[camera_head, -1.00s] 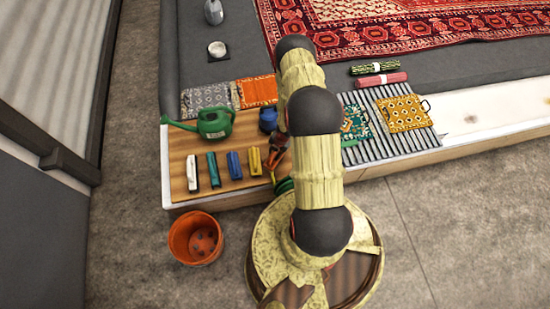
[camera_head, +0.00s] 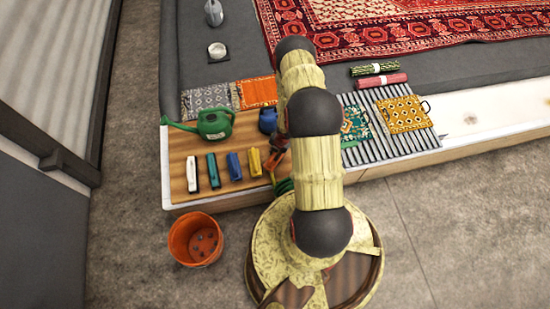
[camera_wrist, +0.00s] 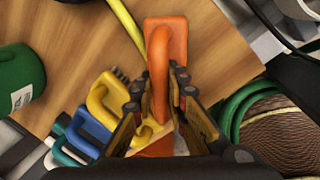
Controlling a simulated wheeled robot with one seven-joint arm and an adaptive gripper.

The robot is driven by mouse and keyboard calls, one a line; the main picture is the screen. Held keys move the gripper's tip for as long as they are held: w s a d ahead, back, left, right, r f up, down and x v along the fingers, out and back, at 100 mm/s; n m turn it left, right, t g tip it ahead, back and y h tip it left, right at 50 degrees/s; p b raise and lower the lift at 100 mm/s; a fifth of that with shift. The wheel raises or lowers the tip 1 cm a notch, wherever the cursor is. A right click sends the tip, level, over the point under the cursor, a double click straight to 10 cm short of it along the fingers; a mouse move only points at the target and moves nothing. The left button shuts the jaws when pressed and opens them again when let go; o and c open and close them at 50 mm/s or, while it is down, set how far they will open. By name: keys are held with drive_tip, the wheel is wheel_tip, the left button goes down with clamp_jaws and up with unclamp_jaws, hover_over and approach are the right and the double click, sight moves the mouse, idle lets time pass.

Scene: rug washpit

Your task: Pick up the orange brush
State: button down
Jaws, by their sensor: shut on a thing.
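The orange brush (camera_wrist: 174,32) is in the middle of the wrist view, with its flat back and raised handle showing. My gripper (camera_wrist: 158,88) is shut on the brush's handle, one finger on each side. The near end of the brush is partly hidden by the fingers. In the head view my gripper (camera_head: 276,158) is at the right end of the row of brushes, largely hidden by my arm. I cannot tell whether the brush touches the board.
A yellow brush (camera_head: 254,162) stands close left of my gripper, then blue, teal and white ones. A green watering can (camera_head: 213,124) and blue container (camera_head: 267,121) stand behind on the wooden board (camera_head: 180,147). An orange bucket (camera_head: 178,242) stands on the floor. Green hose (camera_wrist: 232,105) lies right.

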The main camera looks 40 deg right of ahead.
wheel_tip(320, 180, up, 10)
drive_tip(key=p, duration=0.4)
drive_tip(key=c, duration=2.3)
unclamp_jaws()
drive_tip(key=shift+c, duration=0.2)
clamp_jaws()
